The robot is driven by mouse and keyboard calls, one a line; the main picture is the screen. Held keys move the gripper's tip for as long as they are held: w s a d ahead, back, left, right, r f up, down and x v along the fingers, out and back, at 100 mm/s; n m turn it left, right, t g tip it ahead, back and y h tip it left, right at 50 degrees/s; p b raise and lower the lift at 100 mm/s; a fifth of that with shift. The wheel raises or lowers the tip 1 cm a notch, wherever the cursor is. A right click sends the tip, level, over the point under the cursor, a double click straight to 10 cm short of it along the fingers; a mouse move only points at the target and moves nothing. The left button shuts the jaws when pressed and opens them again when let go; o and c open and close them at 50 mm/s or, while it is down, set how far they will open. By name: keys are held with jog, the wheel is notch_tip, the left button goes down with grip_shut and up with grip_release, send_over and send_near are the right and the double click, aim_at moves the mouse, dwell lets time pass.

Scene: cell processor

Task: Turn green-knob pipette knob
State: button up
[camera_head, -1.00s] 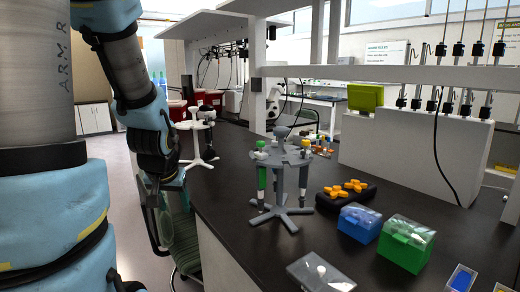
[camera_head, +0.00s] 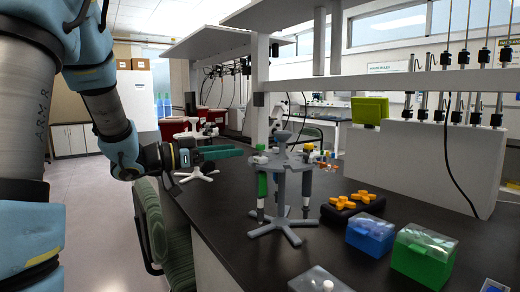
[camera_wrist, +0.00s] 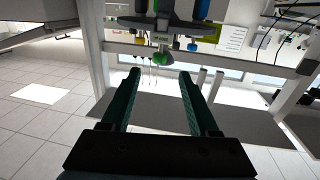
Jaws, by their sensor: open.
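The green-knob pipette (camera_head: 262,184) hangs upright on the near-left side of the grey carousel stand (camera_head: 281,188) on the black bench. In the wrist view, which looks upside down, its green knob (camera_wrist: 163,57) shows ahead of my fingertips, roughly centred between them. My gripper (camera_head: 240,152) points right toward the stand's top at about the knob's height. It also shows in the wrist view (camera_wrist: 161,72), with its two green fingers apart and nothing between them. The fingertips look close to the knob but short of it; I cannot tell the exact gap.
Other pipettes hang around the same stand. An orange-topped black rack (camera_head: 352,201), a blue box (camera_head: 370,232) and a green box (camera_head: 424,252) sit to its right. Another white stand (camera_head: 196,172) is behind my gripper. A green chair (camera_head: 167,238) is beside the bench.

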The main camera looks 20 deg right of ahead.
aim_at(261, 145)
jog(key=d+p, duration=0.2)
jog(key=d, duration=0.7)
jog(key=shift+w+d, duration=0.1)
jog(key=shift+w, duration=0.1)
grip_shut()
